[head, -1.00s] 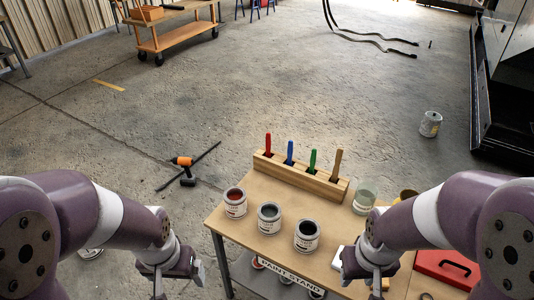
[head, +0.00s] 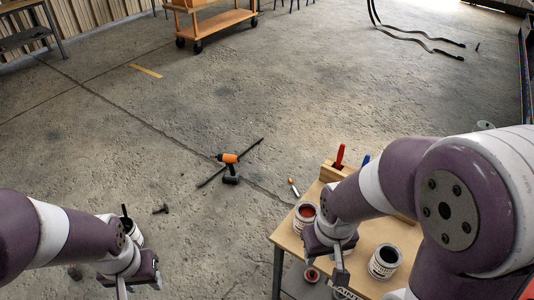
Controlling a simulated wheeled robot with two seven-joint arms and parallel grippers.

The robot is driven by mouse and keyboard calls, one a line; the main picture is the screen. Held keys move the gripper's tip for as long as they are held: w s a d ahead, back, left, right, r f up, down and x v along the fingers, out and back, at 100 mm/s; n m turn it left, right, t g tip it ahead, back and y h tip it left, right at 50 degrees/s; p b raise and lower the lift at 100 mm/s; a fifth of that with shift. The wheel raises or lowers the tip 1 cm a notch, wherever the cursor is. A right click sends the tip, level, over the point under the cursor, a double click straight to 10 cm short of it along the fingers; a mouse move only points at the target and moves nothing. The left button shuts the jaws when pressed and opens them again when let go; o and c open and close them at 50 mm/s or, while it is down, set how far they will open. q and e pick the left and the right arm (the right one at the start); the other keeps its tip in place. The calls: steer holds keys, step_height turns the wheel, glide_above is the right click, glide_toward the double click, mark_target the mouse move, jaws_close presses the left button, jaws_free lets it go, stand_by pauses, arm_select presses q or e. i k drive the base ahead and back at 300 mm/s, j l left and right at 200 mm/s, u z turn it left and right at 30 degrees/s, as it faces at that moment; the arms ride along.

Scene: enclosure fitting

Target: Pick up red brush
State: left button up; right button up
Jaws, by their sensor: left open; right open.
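The red brush (head: 339,157) stands handle-up in the wooden brush holder (head: 328,171) at the back of the paint table. Only its red handle shows. My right gripper (head: 339,272) is open and empty near the table's front edge, in front of the holder and below the red brush. My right arm hides much of the holder and the table's right part. My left gripper (head: 122,292) is open at the lower left, over the floor and far from the brush; its fingertips are partly cut off by the frame.
A blue brush (head: 365,160) stands beside the red one. Paint cans, one with red paint (head: 305,214) and one dark (head: 384,261), stand on the table (head: 290,243). An orange drill (head: 229,166) and a rod lie on the floor. Floor to the left is mostly clear.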

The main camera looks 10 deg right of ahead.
mark_target(339, 156)
steer(key=i+j+u, duration=0.15)
steer(key=i+j, duration=0.4)
steer(key=i+j+u, duration=0.1)
steer(key=i+j, duration=0.35)
steer(key=i, duration=0.25)
steer(key=i+l+z, duration=0.15)
steer(key=z, duration=0.25)
steer(key=i+z, duration=0.7)
steer(key=z, duration=0.15)
steer(key=i+j+z, duration=0.1)
steer(key=i+z, duration=0.3)
steer(key=i+j+z, duration=0.15)
steer(key=z, duration=0.3)
steer(key=i+j+z, duration=0.2)
steer(key=j+z, duration=0.2)
steer(key=i+j+z, duration=0.1)
steer(key=i+z, duration=0.2)
steer(key=z, duration=0.15)
steer(key=i+j+z, duration=0.2)
steer(key=z, duration=0.25)
steer(key=i+j+z, duration=0.25)
steer(key=z, duration=0.15)
steer(key=i+j+z, duration=0.2)
steer(key=j+z, duration=0.25)
steer(key=l, duration=0.1)
